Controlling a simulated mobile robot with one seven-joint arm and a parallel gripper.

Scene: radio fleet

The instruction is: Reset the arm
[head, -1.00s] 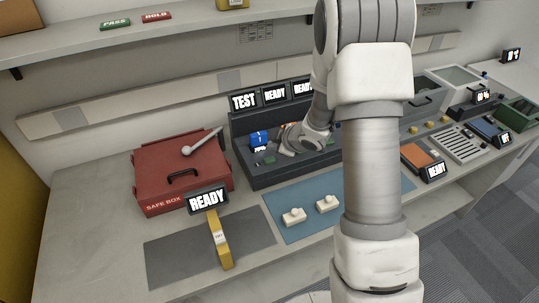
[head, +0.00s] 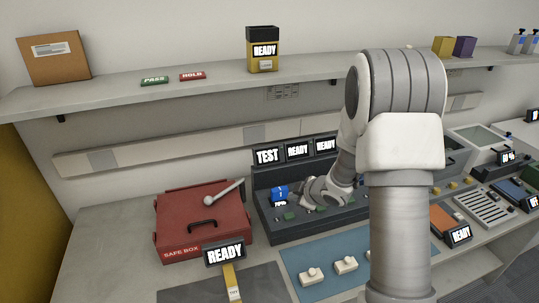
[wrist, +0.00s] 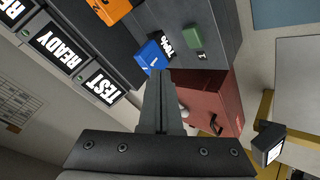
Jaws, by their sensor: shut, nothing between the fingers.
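My gripper (head: 306,196) is low over the dark charging rack (head: 264,224), just right of a blue unit (head: 280,192) marked 1. In the wrist view my gripper's fingers (wrist: 160,78) are closed together with nothing between them. The blue unit (wrist: 152,56) shows just beyond the fingertips in that view; I cannot tell whether they touch. An orange unit (wrist: 108,9) and a green block (wrist: 194,37) are also on the rack. My arm hides part of the rack in the head view.
A blue mat (head: 297,263) with white pieces lies in front. The shelf (head: 210,86) above holds a yellow READY unit (head: 263,50). Several devices stand on the right.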

